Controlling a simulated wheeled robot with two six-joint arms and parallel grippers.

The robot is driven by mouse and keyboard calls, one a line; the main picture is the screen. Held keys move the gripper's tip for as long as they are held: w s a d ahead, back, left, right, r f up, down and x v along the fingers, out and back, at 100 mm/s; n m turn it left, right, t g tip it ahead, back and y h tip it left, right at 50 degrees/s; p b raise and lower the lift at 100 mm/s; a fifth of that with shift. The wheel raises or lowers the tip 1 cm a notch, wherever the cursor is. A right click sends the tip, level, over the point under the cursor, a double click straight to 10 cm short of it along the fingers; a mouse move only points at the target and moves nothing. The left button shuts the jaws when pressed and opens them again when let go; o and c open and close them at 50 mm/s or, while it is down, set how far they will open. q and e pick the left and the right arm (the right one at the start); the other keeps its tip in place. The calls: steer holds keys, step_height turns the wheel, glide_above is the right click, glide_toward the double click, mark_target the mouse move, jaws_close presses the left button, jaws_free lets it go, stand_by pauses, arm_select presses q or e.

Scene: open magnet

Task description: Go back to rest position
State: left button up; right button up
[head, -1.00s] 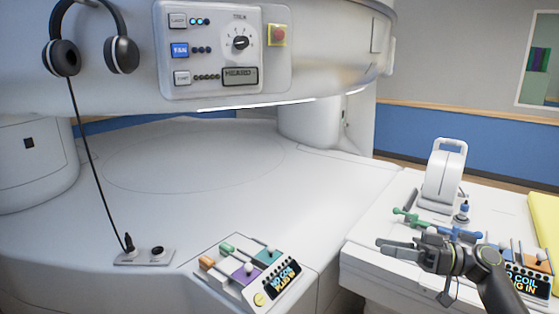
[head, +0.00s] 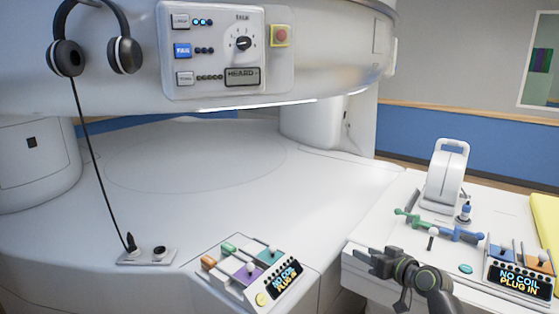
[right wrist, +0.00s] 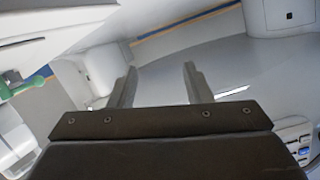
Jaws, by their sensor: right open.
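My right gripper (head: 365,262) is at the lower right in the head view, over the front left part of the white side table (head: 370,284). Its fingers point left. In the right wrist view its two fingers (right wrist: 158,85) stand apart with nothing between them. My left gripper does not show in either view.
The large white magnet bed (head: 190,165) fills the left and middle. A slider panel (head: 240,270) reads NO COIL PLUG IN. A white coil with a handle (head: 446,180) and a green-blue part (head: 440,225) are on the side table.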

steer(key=w+d+r+n+t+h, duration=0.1)
steer(key=w+d+r+t+h, duration=0.2)
steer(key=d+r+t+h, duration=0.45)
steer(key=s+d+f+m+g, duration=0.1)
steer(key=s+d+f+g, duration=0.2)
steer(key=f, duration=0.9)
steer(key=s+d+f+g, duration=0.1)
steer(key=s+f+g, duration=0.3)
steer(key=f, duration=0.9)
steer(key=s+f+m+g+h, duration=0.15)
steer(key=s+f+g, duration=0.25)
steer(key=s+f, duration=1.4)
steer(key=s+a+f+g, duration=0.1)
steer(key=s+f+g, duration=0.3)
steer(key=s+f, duration=1.35)
steer(key=s+a+f+m+g, duration=0.1)
steer(key=s+a+f+g, duration=0.1)
steer(key=s, duration=1)
steer(key=s+a+f+g, duration=0.1)
steer(key=s+a+g, duration=0.1)
steer(key=s, duration=1.1)
steer(key=shift+f+m+y, duration=0.35)
steer(key=shift+y, duration=0.05)
steer(key=shift+g, duration=0.25)
steer(key=shift+c, duration=0.5)
